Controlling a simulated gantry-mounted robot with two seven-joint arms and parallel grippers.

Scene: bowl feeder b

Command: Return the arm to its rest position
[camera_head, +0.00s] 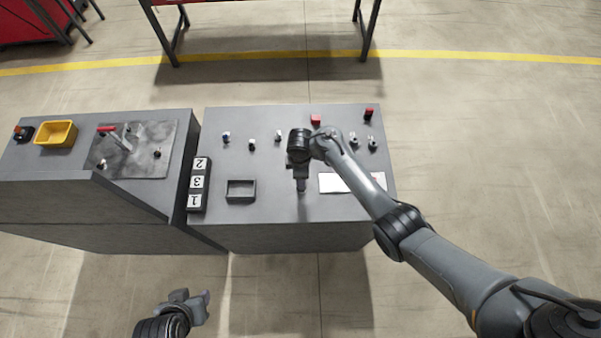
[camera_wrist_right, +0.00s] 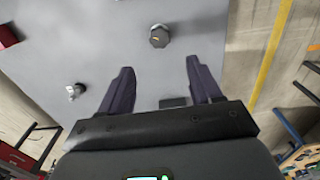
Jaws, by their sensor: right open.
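My right arm (camera_head: 405,232) comes in from the right and reaches over the grey table. Its gripper (camera_head: 302,188) is above the middle of the table, pointing down. In the right wrist view the two dark fingers of this gripper (camera_wrist_right: 160,78) stand apart with nothing held between them. A small dark-topped part (camera_wrist_right: 159,37) is on the grey surface beyond the fingertips. My left gripper (camera_head: 203,300) is at the lower left, off the table over the floor. I cannot make out whether its fingers are open.
The table (camera_head: 270,208) carries a small dark tray (camera_head: 241,190), a white plate (camera_head: 340,184), a red block (camera_head: 316,119) and several small parts. Numbered blocks (camera_head: 198,184) stand at its left edge. A second bench with a yellow bin (camera_head: 56,134) is at left. Floor in front is clear.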

